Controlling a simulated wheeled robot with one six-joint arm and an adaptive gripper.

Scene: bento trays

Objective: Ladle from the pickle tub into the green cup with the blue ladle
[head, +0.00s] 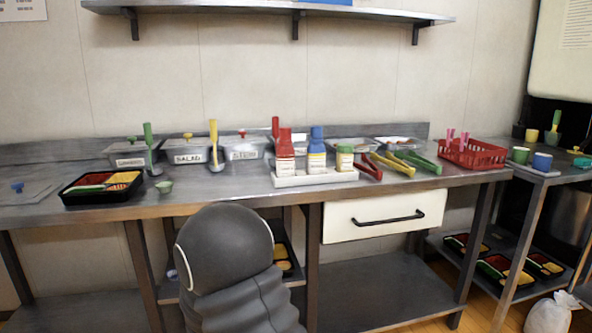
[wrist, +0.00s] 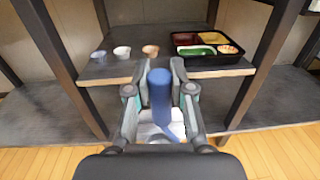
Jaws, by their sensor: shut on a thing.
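In the wrist view my gripper (wrist: 157,91) is shut on the blue handle of the blue ladle (wrist: 160,100). Its lower end is partly hidden between the fingers. The ladle does not show in the head view. A small pale green cup (head: 164,188) stands on the counter, right of a filled bento tray. Another green cup (head: 520,155) stands on the side table at right. I cannot read a pickle label. An open tub (head: 357,142) behind the bottles has its label hidden. A lid with a blue knob (head: 17,187) lies at the counter's left end.
Tubs labelled salad (head: 188,158) and stew (head: 243,153) line the counter's back. A bottle tray (head: 315,178), tongs (head: 413,162) and a red basket (head: 472,155) stand further right. Small cups (wrist: 122,52) and a bento tray (wrist: 207,59) sit on a lower shelf.

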